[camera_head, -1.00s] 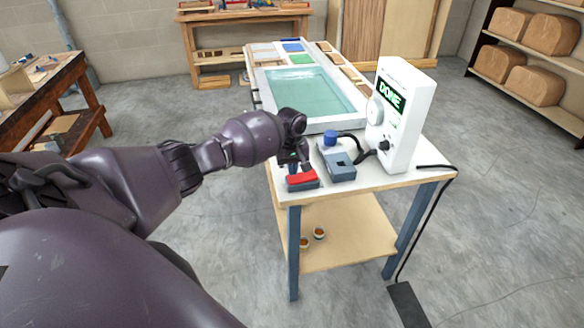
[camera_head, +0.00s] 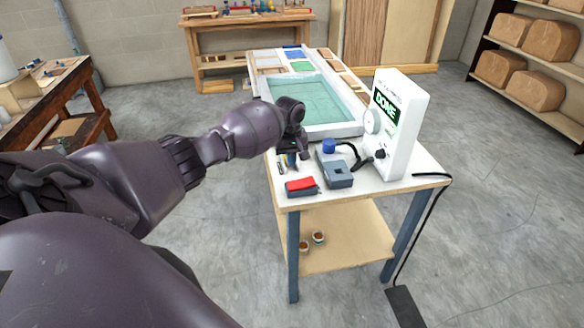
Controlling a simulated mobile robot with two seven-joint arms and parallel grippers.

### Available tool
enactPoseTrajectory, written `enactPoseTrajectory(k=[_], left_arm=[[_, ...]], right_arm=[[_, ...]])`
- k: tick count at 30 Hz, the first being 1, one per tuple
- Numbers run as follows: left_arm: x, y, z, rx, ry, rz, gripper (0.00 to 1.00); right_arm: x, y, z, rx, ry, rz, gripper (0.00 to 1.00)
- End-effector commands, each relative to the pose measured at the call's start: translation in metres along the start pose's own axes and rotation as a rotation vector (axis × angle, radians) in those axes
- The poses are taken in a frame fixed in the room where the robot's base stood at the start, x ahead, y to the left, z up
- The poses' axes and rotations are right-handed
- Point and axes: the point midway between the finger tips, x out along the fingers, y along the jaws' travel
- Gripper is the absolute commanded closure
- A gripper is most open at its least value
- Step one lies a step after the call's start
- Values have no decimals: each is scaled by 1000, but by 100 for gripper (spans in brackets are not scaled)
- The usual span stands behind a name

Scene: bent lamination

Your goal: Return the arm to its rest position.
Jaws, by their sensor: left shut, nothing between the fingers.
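My left arm comes in from the left and reaches to the near left part of the white-topped table (camera_head: 415,166). My left gripper (camera_head: 291,162) is shut and empty, pointing down above the table's left edge. It is just behind a small dark box with a red top (camera_head: 301,186) and appears apart from it. My right gripper is not in view.
A white control unit reading DONE (camera_head: 398,122) stands at right. A grey device with a blue knob (camera_head: 336,170) sits beside the gripper. A teal-bottomed tray (camera_head: 312,103) lies behind. A black cable (camera_head: 414,236) hangs at right. Open floor surrounds the table.

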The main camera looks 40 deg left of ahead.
Motion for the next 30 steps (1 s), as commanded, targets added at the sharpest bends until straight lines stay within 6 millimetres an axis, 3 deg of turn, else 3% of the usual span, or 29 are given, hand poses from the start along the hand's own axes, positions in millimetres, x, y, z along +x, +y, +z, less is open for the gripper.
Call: enactPoseTrajectory(k=[6,25,30], left_arm=[[-10,0,-6,-1,0,1,100],[-10,1,-6,0,0,1,100],[-11,1,-5,0,-1,0,100]], right_arm=[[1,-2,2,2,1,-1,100],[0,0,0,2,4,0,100],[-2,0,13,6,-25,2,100]])
